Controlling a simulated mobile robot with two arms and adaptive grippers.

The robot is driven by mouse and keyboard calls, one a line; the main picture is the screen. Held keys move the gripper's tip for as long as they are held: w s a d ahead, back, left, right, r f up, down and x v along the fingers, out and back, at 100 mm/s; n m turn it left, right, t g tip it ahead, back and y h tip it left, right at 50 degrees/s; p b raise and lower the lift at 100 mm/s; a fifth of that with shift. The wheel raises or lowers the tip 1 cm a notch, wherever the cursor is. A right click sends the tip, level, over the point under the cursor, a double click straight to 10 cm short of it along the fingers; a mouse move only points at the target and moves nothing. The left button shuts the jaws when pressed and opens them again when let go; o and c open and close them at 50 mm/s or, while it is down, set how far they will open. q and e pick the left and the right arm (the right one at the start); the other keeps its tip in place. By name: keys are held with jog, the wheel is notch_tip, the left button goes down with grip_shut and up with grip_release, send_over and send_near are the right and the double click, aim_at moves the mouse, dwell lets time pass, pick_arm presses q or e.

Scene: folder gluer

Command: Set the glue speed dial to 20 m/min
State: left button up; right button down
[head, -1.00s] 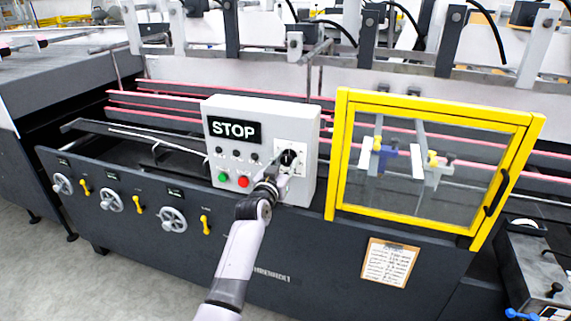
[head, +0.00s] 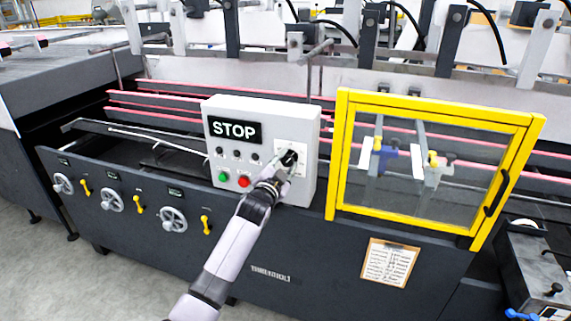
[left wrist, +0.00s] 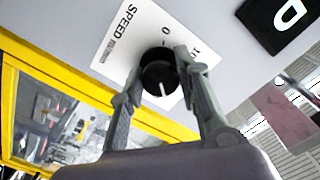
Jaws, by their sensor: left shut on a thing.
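The glue speed dial (head: 289,158) is a black knob on a white scale plate (head: 299,172) at the right of the grey control box. My left gripper (head: 280,166) is at the dial, its arm rising from below. In the left wrist view the fingers of the left gripper (left wrist: 160,76) are shut on the two sides of the dial (left wrist: 156,66). The plate there shows "SPEED", "0" and "10"; its other marks are hidden. A white line on the knob points toward the bottom of that picture. My right gripper is not in view.
The grey control box (head: 262,112) carries a STOP sign (head: 234,130), small black knobs, a green button (head: 223,177) and a red button (head: 243,181). A yellow-framed guard door (head: 340,150) stands close to its right. Handwheels and yellow levers line the machine front at left.

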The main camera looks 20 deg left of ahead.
pick_arm(q)
jog(key=m, duration=0.3)
jog(key=shift+m, duration=0.3)
dwell(0.3)
jog(key=o, duration=1.1)
jog(key=shift+o, duration=0.2)
jog(key=s, duration=1.2)
jog(key=shift+a, duration=0.25)
